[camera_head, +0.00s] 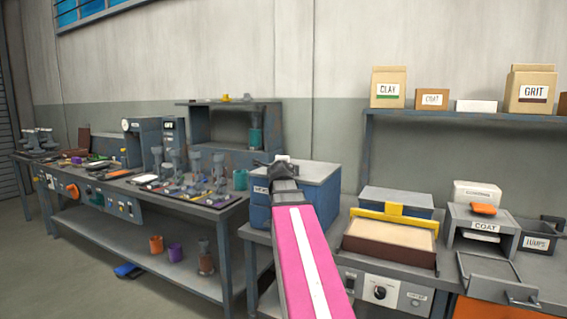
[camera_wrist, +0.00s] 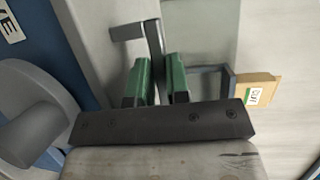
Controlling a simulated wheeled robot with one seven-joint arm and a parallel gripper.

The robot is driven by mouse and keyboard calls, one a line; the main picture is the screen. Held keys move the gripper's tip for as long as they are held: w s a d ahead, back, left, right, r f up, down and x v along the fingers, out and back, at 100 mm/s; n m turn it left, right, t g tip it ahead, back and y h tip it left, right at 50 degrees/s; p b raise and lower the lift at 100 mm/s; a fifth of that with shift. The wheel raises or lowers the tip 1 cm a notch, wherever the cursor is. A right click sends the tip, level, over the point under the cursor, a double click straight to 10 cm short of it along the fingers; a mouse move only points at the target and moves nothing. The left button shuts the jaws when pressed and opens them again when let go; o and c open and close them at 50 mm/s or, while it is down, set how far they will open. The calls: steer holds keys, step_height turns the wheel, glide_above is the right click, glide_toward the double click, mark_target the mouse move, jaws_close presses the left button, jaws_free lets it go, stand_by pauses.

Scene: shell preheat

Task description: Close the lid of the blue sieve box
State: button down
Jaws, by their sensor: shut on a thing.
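My gripper (camera_head: 283,163) is at the lid's top. In the wrist view its green fingers (camera_wrist: 160,80) are closed around a grey handle bar (camera_wrist: 154,42). The box's blue wall and part of its label (camera_wrist: 10,26) show at the upper left there. My pink arm hides part of the box front.
Right of the box, a tray with a yellow bar (camera_head: 393,212) stands on the bench. A shelf (camera_head: 450,117) with cartons hangs behind. A long cluttered workbench (camera_head: 226,211) runs to the left. Open floor lies in front of it.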

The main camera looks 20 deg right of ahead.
steer(key=shift+s+f, duration=0.2)
steer(key=shift+f, duration=0.3)
steer(key=c, duration=1.1)
jaws_free()
steer(key=shift+w, duration=0.1)
